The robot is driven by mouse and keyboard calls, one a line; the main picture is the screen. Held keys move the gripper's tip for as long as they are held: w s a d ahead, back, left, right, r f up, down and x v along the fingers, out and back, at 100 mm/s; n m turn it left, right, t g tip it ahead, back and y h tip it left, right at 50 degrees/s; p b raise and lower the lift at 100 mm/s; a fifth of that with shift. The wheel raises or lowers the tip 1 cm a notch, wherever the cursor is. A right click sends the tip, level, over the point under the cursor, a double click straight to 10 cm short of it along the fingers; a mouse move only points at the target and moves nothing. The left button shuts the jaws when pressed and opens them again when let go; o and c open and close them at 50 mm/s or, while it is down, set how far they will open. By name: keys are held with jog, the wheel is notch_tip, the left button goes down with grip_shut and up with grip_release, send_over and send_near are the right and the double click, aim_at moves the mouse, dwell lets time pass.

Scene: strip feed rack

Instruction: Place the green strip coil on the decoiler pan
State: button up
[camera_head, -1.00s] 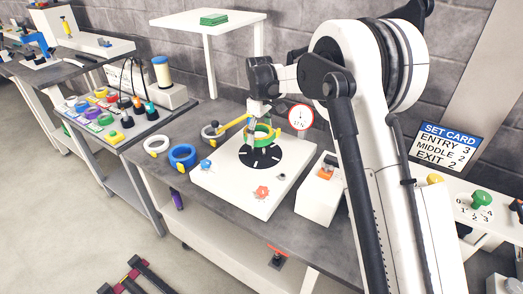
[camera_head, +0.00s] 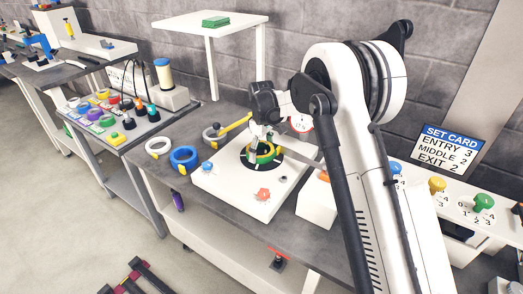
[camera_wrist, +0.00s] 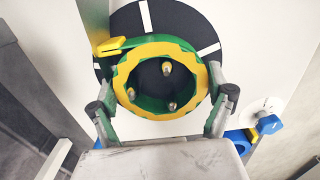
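The green strip coil (camera_wrist: 160,103), a green ring with a yellow toothed rim, sits low over the black decoiler pan (camera_wrist: 185,16) with white marks. In the wrist view three pins of the pan show inside the coil's opening; whether the coil rests fully on the pan is hard to tell. My gripper (camera_wrist: 163,88) has a finger against each outer side of the coil. The head view also shows the coil (camera_head: 263,155) flat over the pan (camera_head: 282,158), partly hidden by my gripper (camera_head: 255,152).
The pan is on a white base plate (camera_head: 240,199) with a blue knob (camera_head: 207,165) and an orange knob (camera_head: 263,194). A white coil (camera_head: 158,147) and a blue coil (camera_head: 184,158) lie to the left. A yellow-handled arm (camera_head: 235,124) stands behind; a white box (camera_head: 317,203) stands right.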

jog(key=shift+o, duration=1.1)
jog(key=shift+r, duration=0.15)
notch_tip(320, 180, up, 12)
jog(key=s+d+r+m+t, duration=0.2)
jog(key=s+d+r+m, duration=0.1)
jog(key=s+d+r, duration=0.7)
jog(key=s+d+r+m+t, duration=0.1)
jog(key=s+d+r+m, duration=0.15)
jog(key=s, duration=0.45)
jog(key=s+d+r+m+t, duration=0.1)
jog(key=s+d, duration=0.3)
jog(key=s, duration=0.3)
jog(key=s+d+r+m+t, duration=0.1)
jog(key=s+d+m, duration=0.15)
jog(key=s, duration=0.55)
jog(key=s+d+f+m+t, duration=0.1)
jog(key=s+d+f, duration=0.1)
jog(key=s, duration=0.3)
jog(key=s+d+f+m+t, duration=0.1)
jog(key=s+d+f, duration=0.1)
jog(key=s, duration=0.3)
jog(key=shift+s+f+m, duration=0.25)
jog(key=shift+f+m, duration=0.15)
jog(key=shift+f, duration=0.4)
